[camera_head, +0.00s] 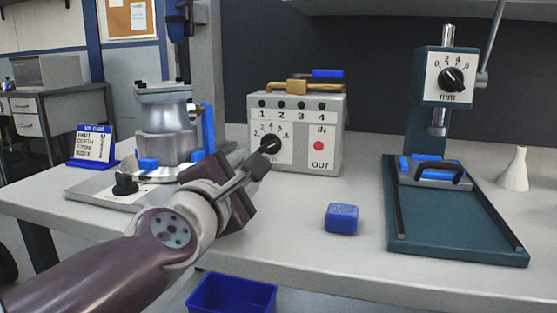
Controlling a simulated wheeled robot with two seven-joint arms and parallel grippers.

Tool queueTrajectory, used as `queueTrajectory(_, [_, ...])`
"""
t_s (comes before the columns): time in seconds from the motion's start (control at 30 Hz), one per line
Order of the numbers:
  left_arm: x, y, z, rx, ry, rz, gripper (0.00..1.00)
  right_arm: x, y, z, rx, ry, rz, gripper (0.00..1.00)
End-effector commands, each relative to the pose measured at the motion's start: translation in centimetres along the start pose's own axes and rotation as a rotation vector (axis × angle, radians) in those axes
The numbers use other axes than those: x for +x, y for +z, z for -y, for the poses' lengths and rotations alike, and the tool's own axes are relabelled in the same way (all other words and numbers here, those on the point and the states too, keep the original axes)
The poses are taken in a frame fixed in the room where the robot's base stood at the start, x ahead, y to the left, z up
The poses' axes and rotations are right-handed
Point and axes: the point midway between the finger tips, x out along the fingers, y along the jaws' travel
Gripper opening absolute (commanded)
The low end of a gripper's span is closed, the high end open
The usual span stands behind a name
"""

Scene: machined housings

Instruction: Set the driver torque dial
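A grey control box (330,125) stands on the bench and carries a round dial with a black knob (270,145) on a numbered scale. The box also has the figures 1 to 4 under dark round spots, and a red button (319,146) between IN and OUT. No label reading torque is legible. My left gripper (258,163) is right in front of the dial, its fingertips overlapping the panel just below the knob. I cannot tell whether it touches the knob or how far its fingers are apart. My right gripper is not in view.
A green press (455,225) with its own mm dial (452,79) stands at right. A metal housing (167,115) in a fixture with a black knob (125,184) is at left. A blue block (342,218) lies on the bench (300,225). A blue bin (232,294) is below.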

Motion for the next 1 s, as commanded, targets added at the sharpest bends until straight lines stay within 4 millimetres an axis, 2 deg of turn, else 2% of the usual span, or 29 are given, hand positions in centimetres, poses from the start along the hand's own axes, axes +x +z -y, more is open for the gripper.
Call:
queueTrajectory(0.13, [0.4, 0.0, 0.0, -0.007, 0.003, 0.001, 0.39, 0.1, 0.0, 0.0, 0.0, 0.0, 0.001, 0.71])
queueTrajectory(0.27, [2.0, 0.0, 0.0, -0.006, 0.002, 0.0, 0.39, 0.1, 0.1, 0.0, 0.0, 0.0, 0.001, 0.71])
queueTrajectory(0.7, [10.8, 0.0, 0.0, -0.004, 0.001, 0.0, 0.39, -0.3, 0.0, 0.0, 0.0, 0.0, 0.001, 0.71])
queueTrajectory(0.83, [12.1, 0.0, 0.0, -0.004, 0.001, 0.0, 0.39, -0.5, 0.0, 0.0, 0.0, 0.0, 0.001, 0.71])
queueTrajectory(1.0, [12.7, 0.0, 0.0, -0.004, 0.002, 0.001, 0.39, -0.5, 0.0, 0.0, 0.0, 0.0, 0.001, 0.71])
